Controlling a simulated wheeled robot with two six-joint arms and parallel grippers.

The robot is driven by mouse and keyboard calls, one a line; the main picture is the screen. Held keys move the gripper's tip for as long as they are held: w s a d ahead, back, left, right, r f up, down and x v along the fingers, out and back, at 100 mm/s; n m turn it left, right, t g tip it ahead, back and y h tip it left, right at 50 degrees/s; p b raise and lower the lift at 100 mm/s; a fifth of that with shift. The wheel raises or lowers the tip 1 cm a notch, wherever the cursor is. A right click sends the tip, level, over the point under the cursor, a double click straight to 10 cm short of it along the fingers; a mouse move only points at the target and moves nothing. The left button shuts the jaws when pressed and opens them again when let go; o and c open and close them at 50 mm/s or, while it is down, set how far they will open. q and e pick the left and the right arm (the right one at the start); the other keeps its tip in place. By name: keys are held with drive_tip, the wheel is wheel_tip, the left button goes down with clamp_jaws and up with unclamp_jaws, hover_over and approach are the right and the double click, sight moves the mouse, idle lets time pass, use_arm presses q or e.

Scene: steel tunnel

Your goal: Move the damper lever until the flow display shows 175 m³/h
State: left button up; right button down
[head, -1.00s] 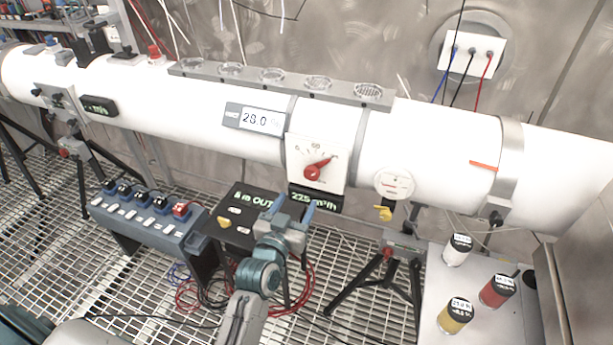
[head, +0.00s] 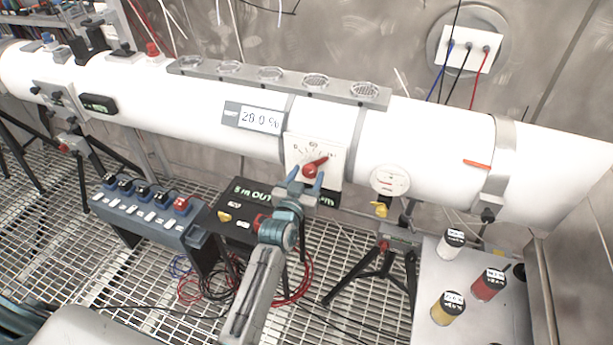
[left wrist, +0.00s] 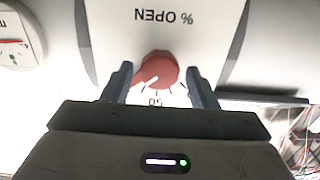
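The red damper lever (head: 316,166) sits on a white dial plate (head: 331,180) on the white duct. In the left wrist view the lever (left wrist: 157,68) shows below the upside-down words "% OPEN". My left gripper (head: 305,183) is just in front of the plate's lower part. Its fingers (left wrist: 158,78) are apart, one on each side of the lever, with a visible gap on both sides. The flow display (head: 328,199) under the plate is mostly hidden by my gripper; only its right end shows, and the number cannot be read. My right gripper is out of view.
A round gauge (head: 389,181) and a yellow valve handle (head: 381,209) are right of the plate. A black box (head: 238,222) and a blue switch box (head: 150,212) stand below the duct. Several labelled jars stand on a grey table (head: 479,310) at right.

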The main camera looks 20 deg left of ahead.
use_arm(q)
drive_tip(key=c, duration=0.7)
drive_tip(key=shift+r+n+p, duration=0.15)
drive_tip(key=shift+n+p, duration=0.65)
drive_tip(key=shift+n, duration=0.3)
drive_tip(key=n+p, duration=0.1)
drive_tip(key=n, duration=0.1)
drive_tip(key=shift+n, duration=0.4)
drive_tip(key=o, duration=0.9)
drive_tip(key=shift+o, duration=0.2)
drive_tip(key=shift+s+f, duration=0.1)
drive_tip(key=shift+f, duration=0.1)
